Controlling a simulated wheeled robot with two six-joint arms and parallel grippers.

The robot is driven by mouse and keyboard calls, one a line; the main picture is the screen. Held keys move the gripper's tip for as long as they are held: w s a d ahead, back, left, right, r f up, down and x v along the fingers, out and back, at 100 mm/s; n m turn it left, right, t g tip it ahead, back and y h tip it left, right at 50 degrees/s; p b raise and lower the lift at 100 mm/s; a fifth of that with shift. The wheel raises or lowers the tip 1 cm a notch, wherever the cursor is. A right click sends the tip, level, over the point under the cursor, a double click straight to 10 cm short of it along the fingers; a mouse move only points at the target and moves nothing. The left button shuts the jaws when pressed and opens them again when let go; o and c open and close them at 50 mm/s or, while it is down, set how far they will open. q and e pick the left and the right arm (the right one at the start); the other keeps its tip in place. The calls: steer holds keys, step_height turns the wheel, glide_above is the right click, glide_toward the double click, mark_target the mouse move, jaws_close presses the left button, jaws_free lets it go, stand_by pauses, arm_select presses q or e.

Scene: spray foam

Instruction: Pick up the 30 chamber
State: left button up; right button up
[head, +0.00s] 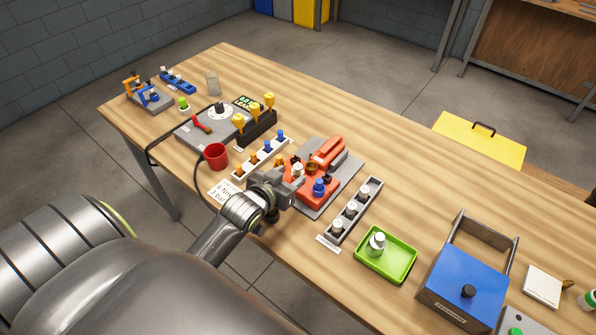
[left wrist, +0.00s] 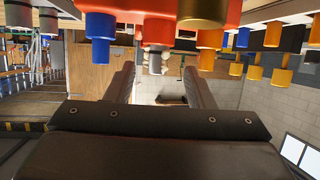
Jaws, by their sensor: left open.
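My left gripper (head: 290,189) is open at the near edge of the red fixture (head: 328,152), which stands on a grey plate. In the left wrist view its two spread fingers (left wrist: 157,85) show with nothing clamped between them. A rack (head: 366,199) holds several grey-white capped cylinders (head: 351,208) right of the fixture. I cannot read a 30 on any part, so which one is the 30 chamber is unclear. My right gripper is not in view.
A green tray (head: 402,268) holds one silver-white cylinder (head: 376,243). A blue box (head: 465,285) with a frame stands further right. The far table edge is mostly clear.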

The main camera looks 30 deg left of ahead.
mark_target(295, 172)
arm_select(q)
steer(key=shift+w, duration=0.45)
steer(key=shift+p+x, duration=0.8)
steer(key=shift+x, duration=1.4)
steer(key=shift+s+d+f, duration=0.1)
steer(key=shift+f, duration=0.05)
jaws_close()
